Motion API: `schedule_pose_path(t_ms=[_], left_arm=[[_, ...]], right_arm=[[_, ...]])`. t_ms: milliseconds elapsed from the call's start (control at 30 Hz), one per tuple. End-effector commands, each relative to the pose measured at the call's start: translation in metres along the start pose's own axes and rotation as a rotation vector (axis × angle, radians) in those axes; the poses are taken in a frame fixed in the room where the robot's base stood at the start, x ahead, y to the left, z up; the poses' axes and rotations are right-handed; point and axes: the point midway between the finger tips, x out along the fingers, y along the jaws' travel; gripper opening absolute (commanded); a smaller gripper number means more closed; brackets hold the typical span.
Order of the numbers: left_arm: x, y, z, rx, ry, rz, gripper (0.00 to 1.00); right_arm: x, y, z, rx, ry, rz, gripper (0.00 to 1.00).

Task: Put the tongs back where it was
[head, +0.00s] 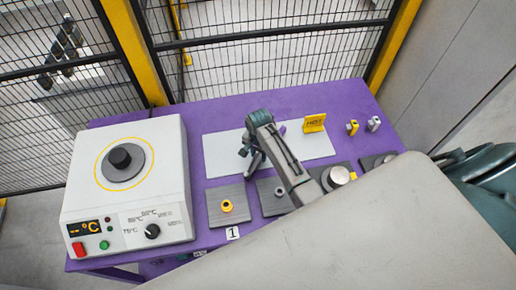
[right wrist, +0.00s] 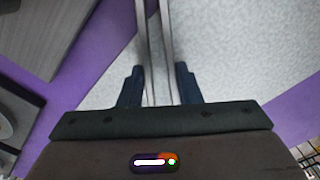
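My right gripper (head: 250,157) is low over the pale mat (head: 220,155) on the purple table (head: 207,105). In the right wrist view its two dark fingers (right wrist: 160,88) stand on either side of the tongs (right wrist: 153,45), two thin metal bars running side by side away from the gripper. The fingers appear closed against the bars. The far end of the tongs is outside that view. In the head view I cannot make out the tongs against the gripper and arm. My left gripper is not in view.
A white heater box (head: 125,190) with a round black knob on top stands at the left. Dark plates with ring parts (head: 227,206) line the front. A yellow HOT sign (head: 314,123) and small yellow (head: 352,127) and white (head: 374,123) stands are behind. Mesh fence surrounds the back.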

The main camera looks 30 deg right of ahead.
Motion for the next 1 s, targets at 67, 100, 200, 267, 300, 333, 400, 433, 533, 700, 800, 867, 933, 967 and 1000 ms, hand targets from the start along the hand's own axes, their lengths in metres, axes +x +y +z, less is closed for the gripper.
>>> schedule_pose_path(t_ms=[67,100,200,267,300,333,400,433,533,700,800,867,933,967,1000], left_arm=[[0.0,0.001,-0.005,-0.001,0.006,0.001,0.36],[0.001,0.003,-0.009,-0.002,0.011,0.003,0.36],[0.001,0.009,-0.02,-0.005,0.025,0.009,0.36],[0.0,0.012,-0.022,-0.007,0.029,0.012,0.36],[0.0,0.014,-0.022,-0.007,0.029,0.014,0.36],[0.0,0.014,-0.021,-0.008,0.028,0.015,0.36],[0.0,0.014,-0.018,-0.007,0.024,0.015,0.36],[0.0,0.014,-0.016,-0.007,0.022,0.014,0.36],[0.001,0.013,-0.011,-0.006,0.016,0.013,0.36],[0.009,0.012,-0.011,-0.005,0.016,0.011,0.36],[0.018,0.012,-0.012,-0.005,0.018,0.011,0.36],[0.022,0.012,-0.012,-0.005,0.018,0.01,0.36],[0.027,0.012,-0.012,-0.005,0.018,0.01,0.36],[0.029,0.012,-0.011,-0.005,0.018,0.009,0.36],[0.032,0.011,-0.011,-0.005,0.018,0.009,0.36]], right_arm=[[-0.001,0.0,-0.001,0.0,0.001,0.0,0.28],[0.0,0.0,-0.001,0.0,0.001,0.001,0.35],[0.0,0.0,-0.001,0.0,0.001,0.001,0.53],[0.0,0.0,-0.001,0.0,0.001,0.001,0.53],[0.0,0.0,-0.001,0.0,0.001,0.001,0.53],[0.0,0.0,-0.001,0.0,0.001,0.001,0.53],[0.0,0.0,-0.001,0.0,0.001,0.001,0.53],[0.0,0.0,-0.001,0.0,0.001,0.001,0.53],[-0.002,0.0,-0.001,0.0,0.001,0.0,0.53],[-0.02,-0.001,-0.001,0.0,0.003,-0.003,0.53],[-0.04,-0.001,-0.002,0.0,0.005,-0.005,0.53],[-0.053,-0.001,-0.002,0.0,0.005,-0.005,0.53],[-0.069,-0.001,-0.002,0.0,0.005,-0.005,0.53],[-0.075,-0.001,-0.002,0.0,0.005,-0.005,0.53],[-0.083,-0.001,-0.002,0.0,0.005,-0.005,0.53]])
